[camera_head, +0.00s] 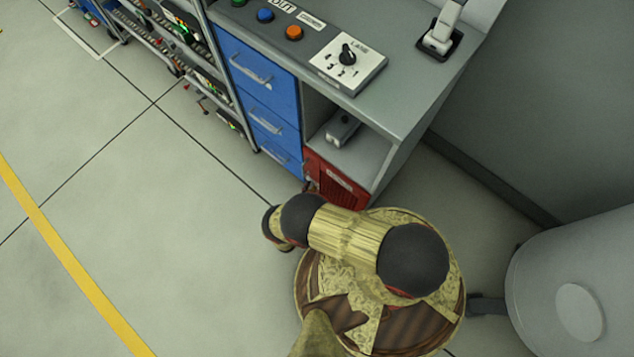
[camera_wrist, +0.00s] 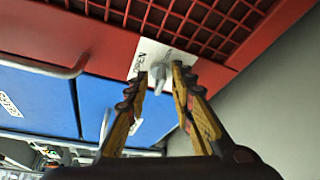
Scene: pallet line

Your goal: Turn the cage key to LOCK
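The cage key (camera_wrist: 158,73) is a small grey knob on a white plate (camera_wrist: 150,52) at the edge of the red cage (camera_wrist: 205,25) in the wrist view. The plate's lettering is too small to read surely, so I cannot tell which mark the key points to. My gripper (camera_wrist: 160,77) is open, with one yellow-and-dark fingertip on each side of the key. Whether either fingertip touches it is unclear. In the head view the red cage (camera_head: 343,187) sits low in the bench, and my arm hides the gripper's fingers.
Blue drawers (camera_head: 262,90) with metal handles adjoin the cage on the left. An open shelf (camera_head: 358,158) lies above it. The bench top (camera_head: 400,90) carries buttons, a rotary dial (camera_head: 347,58) and a white lever (camera_head: 442,28). Floor to the left is clear.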

